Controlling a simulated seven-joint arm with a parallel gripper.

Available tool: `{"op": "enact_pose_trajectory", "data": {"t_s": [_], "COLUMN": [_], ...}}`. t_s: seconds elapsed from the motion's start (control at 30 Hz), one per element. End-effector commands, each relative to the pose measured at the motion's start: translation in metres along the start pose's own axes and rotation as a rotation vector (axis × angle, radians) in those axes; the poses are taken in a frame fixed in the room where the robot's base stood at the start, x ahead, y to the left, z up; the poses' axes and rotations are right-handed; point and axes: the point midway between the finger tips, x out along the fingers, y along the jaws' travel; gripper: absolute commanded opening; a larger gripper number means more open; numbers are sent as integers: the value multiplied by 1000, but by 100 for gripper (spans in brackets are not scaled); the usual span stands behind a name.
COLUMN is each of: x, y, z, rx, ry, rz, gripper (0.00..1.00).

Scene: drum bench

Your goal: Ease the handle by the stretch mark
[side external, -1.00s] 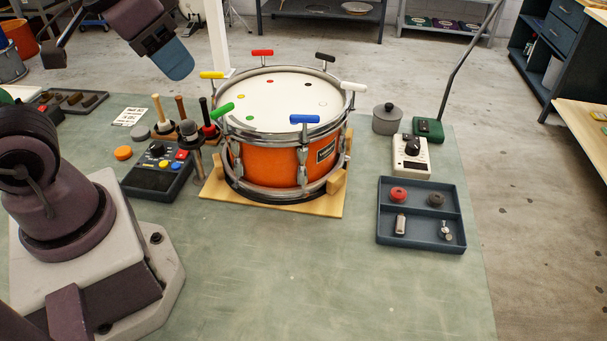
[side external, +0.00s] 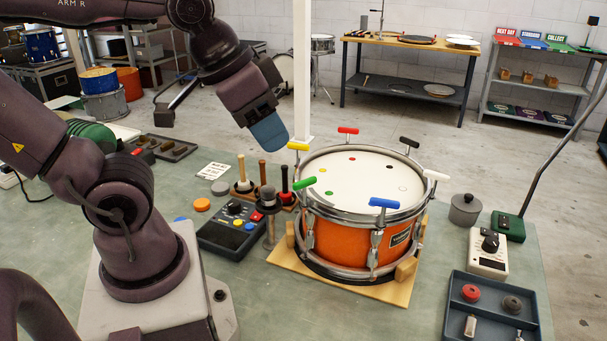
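An orange drum (side external: 345,243) with a white head (side external: 355,183) stands on a wooden base (side external: 400,292). T-shaped handles stand around its rim: yellow (side external: 298,146), red (side external: 348,130), black (side external: 409,142), white (side external: 436,176), blue (side external: 384,203) and green (side external: 304,183). Small coloured dots lie on the head near the handles. I cannot make out a stretch mark on the head. My gripper (side external: 272,133), with a blue end, hangs in the air left of and above the drum, near the yellow handle and apparently apart from it. Its finger opening cannot be made out.
Left of the drum are a black control box (side external: 230,228), upright mallets and an orange puck (side external: 202,204). To the right are a grey lidded pot (side external: 465,209), a white dial box (side external: 488,252), a green box (side external: 508,226) and a dark tray (side external: 455,305).

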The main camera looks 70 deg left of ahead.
Motion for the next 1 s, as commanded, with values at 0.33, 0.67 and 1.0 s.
{"op": "enact_pose_trajectory", "data": {"t_s": [0.33, 0.67, 1.0], "x": [48, 64, 104], "y": [-41, -83, -82], "z": [-38, -66, -42], "rx": [-152, -260, -259], "ry": [-297, -458, -476], "rz": [-11, -67, -63], "gripper": [38, 38, 38]}}
